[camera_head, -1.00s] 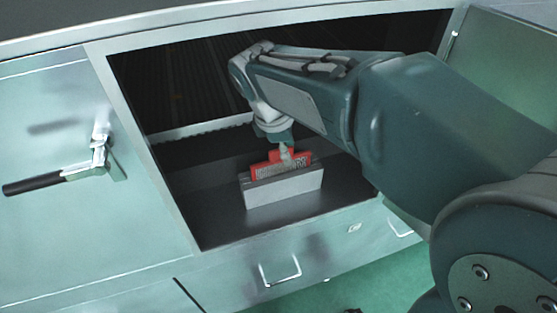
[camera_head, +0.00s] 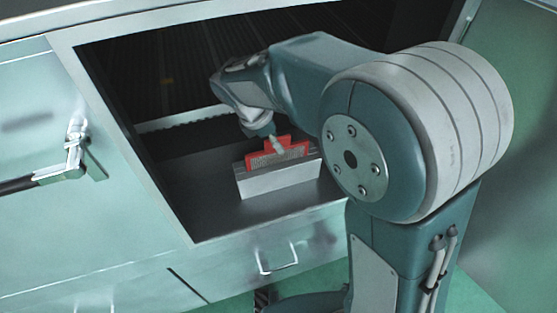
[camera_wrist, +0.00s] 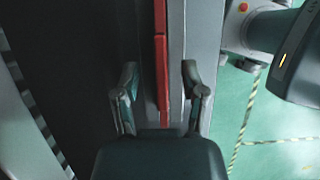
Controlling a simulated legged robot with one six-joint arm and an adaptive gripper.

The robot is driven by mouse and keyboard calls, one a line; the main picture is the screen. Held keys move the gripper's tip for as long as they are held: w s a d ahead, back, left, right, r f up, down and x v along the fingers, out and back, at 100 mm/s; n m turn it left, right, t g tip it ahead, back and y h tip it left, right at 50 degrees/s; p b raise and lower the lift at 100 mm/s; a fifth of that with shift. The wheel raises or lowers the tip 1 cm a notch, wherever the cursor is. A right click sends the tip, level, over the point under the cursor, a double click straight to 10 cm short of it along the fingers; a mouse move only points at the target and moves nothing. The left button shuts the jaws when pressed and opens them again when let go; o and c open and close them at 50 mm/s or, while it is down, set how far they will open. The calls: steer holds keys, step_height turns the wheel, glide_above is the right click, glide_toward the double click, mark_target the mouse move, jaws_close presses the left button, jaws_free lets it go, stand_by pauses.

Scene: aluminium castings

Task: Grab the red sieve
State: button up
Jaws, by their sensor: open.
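The red sieve (camera_head: 255,157) has a red frame around a grey mesh. It stands upright in a grey metal holder (camera_head: 280,181) on the dark ledge of the open cabinet. In the wrist view the sieve shows edge-on as a thin red strip (camera_wrist: 161,50). My gripper (camera_head: 277,147) is at the sieve's upper edge, pointing down. In the wrist view my gripper (camera_wrist: 160,80) is open, with one finger on each side of the red strip. Small gaps show between the fingers and the sieve. The fingertips are hard to make out in the head view.
The cabinet frame (camera_head: 100,115) surrounds the opening. A door with a black-handled latch (camera_head: 75,150) is at the left. A drawer handle (camera_head: 277,262) is below the ledge. Green floor lies beyond on the right of the wrist view, with striped tape (camera_wrist: 245,120).

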mark_target(278, 160)
steer(key=x, duration=0.3)
steer(key=shift+a+f, duration=0.1)
steer(key=shift+f, duration=0.05)
steer(key=shift+c, duration=0.6)
jaws_close()
